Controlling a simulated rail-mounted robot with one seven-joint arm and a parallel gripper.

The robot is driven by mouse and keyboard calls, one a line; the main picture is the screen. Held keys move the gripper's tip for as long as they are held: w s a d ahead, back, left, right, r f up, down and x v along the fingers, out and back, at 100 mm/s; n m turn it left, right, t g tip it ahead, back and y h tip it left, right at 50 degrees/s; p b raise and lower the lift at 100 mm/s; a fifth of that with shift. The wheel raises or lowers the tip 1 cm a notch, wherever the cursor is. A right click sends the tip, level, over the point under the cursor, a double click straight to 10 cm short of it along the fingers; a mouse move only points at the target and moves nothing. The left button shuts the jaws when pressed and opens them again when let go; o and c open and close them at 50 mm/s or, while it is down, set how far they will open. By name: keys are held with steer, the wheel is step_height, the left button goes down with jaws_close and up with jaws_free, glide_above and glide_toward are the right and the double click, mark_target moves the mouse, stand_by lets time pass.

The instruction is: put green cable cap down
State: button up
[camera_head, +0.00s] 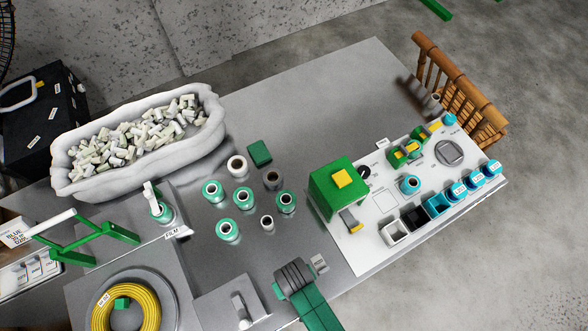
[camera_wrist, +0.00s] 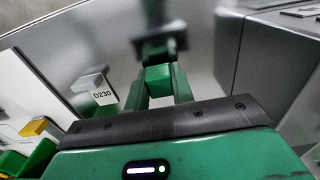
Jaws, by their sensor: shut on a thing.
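My gripper (camera_wrist: 160,84) is shut on a small green block, the green cable cap (camera_wrist: 158,74), held between its two green fingers in the wrist view. A grey metal surface lies beyond the cap; I cannot tell whether the cap touches it. In the head view my green and dark grey arm end shows at the bottom centre, over the front edge of the table (camera_head: 330,90), and the held cap is hidden or too small to make out.
A small tag block (camera_head: 319,263), marked D230 in the wrist view (camera_wrist: 103,92), stands close by. Several spools (camera_head: 244,198) and a green block (camera_head: 260,153) stand mid-table. A green machine (camera_head: 330,190) is right, a yellow coil (camera_head: 150,305) left. The table's back is clear.

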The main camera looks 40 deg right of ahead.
steer(key=shift+f, duration=0.1)
steer(key=shift+s+f, duration=0.2)
steer(key=shift+f, duration=0.4)
steer(key=o, duration=0.8)
steer(key=shift+f+b, duration=0.1)
steer(key=shift+b, duration=0.2)
steer(key=shift+o, duration=0.7)
step_height(320, 180, up, 14)
steer(key=p, duration=0.3)
steer(key=shift+w+f+p, duration=0.15)
steer(key=shift+f+p, duration=0.05)
steer(key=shift+p, duration=0.15)
